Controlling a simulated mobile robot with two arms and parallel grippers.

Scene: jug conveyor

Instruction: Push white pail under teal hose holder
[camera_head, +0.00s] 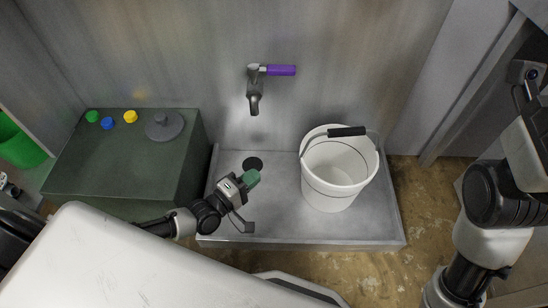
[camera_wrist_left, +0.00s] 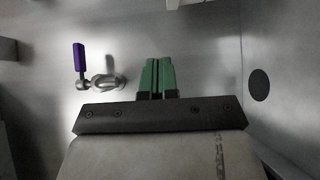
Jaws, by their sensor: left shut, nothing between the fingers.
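The white pail (camera_head: 335,172) stands upright on the right part of a grey metal tray. Its black-gripped handle lies across the rim. A metal tap (camera_head: 254,88) with a purple handle juts from the wall, up and left of the pail. I see no teal hose holder. My left gripper (camera_head: 251,179) has green fingertips and is shut and empty, low over the tray's left part, left of the pail and apart from it. In the left wrist view its closed fingers (camera_wrist_left: 157,76) point toward the metal wall, beside the tap (camera_wrist_left: 104,81). My right gripper does not show.
The grey tray (camera_head: 270,228) has a dark round drain hole (camera_head: 252,163) near my left gripper. A dark green box (camera_head: 115,165) with coloured knobs stands left of the tray. My right arm shows at the right edge. The tray between gripper and pail is clear.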

